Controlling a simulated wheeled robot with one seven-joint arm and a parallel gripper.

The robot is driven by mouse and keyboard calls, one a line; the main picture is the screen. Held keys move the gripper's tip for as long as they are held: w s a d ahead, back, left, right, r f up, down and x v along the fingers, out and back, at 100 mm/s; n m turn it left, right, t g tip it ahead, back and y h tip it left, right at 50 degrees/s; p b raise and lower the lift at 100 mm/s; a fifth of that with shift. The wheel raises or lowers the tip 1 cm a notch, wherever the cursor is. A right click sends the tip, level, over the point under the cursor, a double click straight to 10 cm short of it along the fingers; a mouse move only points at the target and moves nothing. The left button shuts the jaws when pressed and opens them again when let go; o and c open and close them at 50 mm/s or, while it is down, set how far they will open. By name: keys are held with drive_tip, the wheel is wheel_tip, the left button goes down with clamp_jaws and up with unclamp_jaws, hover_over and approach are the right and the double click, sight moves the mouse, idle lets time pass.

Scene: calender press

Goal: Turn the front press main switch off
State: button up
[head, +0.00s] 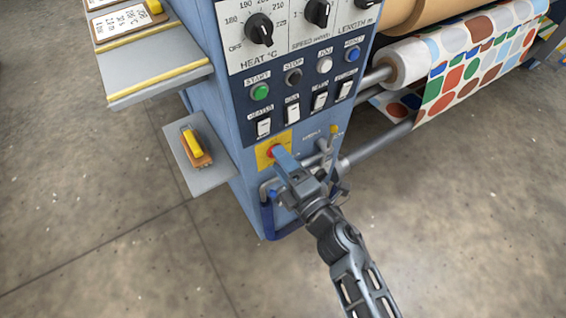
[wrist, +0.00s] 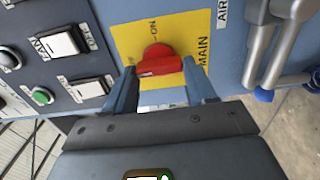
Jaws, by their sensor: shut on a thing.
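The main switch (head: 270,152) is a red rotary handle on a yellow plate (head: 263,161), low on the front of the blue press. In the wrist view the red handle (wrist: 160,62) lies across the picture on its yellow plate (wrist: 180,28), with "ON" printed above it and "MAIN" to its right. My gripper (wrist: 159,70) is shut on the red handle, one blue finger at each end of it. In the head view my gripper (head: 277,154) reaches up to the plate and partly covers the handle. I cannot read an off mark.
Above the plate are white rocker switches (head: 264,128), a green start button (head: 260,92) and dials (head: 259,29). Grey pipes and an air valve (head: 333,132) stand close on the right.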

drive_tip(key=o, duration=1)
drive_tip(key=shift+o, duration=0.2)
drive_tip(key=shift+s, duration=0.1)
drive_tip(key=v, duration=0.7)
drive_tip(key=shift+s+d+p, duration=0.25)
drive_tip(key=shift+s+p, duration=0.05)
drive_tip(key=shift+p, duration=0.1)
drive_tip(key=s+d+r+m+t+h+p, duration=0.1)
drive_tip(key=s+d+r+m+h+p, duration=0.2)
drive_tip(key=s+d+m, duration=0.4)
drive_tip(key=s+d+r+m+t+h+p, duration=0.1)
drive_tip(key=s+d+r+m+h, duration=0.2)
drive_tip(key=s+d+r+m, duration=0.5)
drive_tip(key=s+d+r+m+g+h+p, duration=0.2)
drive_tip(key=s+r+m, duration=0.8)
drive_tip(key=s, duration=0.5)
wheel_tip(320, 180, up, 2)
drive_tip(key=shift+d+r+h+p, duration=0.1)
drive_tip(key=shift+d+h+p, duration=0.2)
drive_tip(key=shift+d+h, duration=0.6)
